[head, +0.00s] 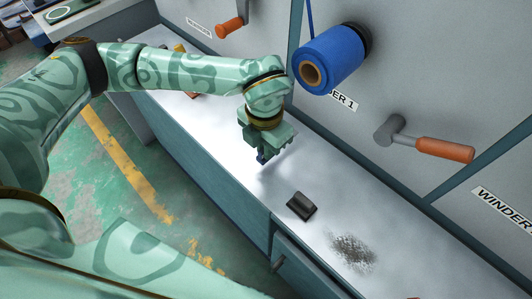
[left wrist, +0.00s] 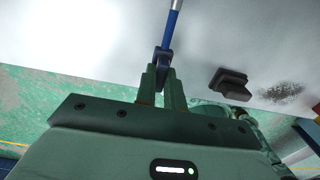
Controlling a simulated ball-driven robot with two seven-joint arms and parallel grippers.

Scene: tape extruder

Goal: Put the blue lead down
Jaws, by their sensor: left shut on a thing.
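The blue lead (left wrist: 170,32) shows in the left wrist view as a thin blue rod with a pale section at the top edge of the picture. My left gripper (left wrist: 163,75) is shut on its near end. In the head view my left gripper (head: 262,156) points down over the pale bench top, with only a small dark blue bit (head: 262,160) showing at its fingertips. The rest of the lead is hidden there. Whether the lead touches the bench is not clear. My right gripper is not in view.
A black block (head: 301,206) and a patch of dark grit (head: 352,252) lie on the bench (head: 225,130) to the right. A blue roll (head: 330,62) and an orange-handled crank (head: 430,143) stick out from the wall panel. Bare bench surrounds the gripper.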

